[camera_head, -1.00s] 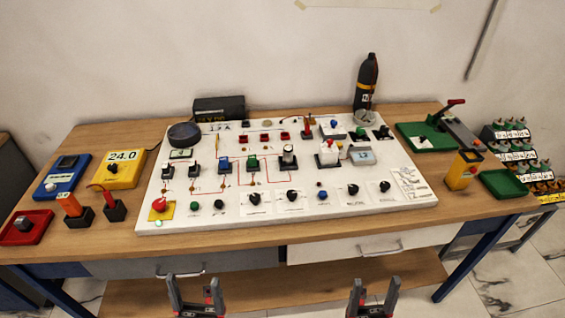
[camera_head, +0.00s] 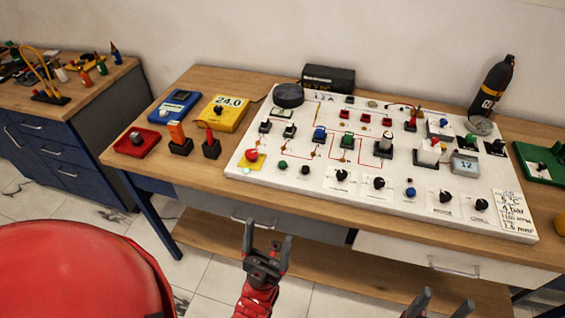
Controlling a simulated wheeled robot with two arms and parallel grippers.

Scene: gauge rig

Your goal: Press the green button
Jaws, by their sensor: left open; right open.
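The white gauge panel (camera_head: 232,170) lies on the wooden table. A small green round button (camera_head: 283,164) sits near its front left edge, just right of the red mushroom button (camera_head: 252,155) on its yellow plate. Other green parts on the panel are a green block (camera_head: 347,141) in the middle row and a green knob (camera_head: 471,139) at the right. My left gripper (camera_head: 266,233) is open and empty, in front of the table edge and below the green button in the picture. My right gripper (camera_head: 446,298) is open at the bottom right, partly cut off, apart from the panel.
A dark bottle (camera_head: 492,88) stands behind at right. A second bench (camera_head: 60,130) stands at left.

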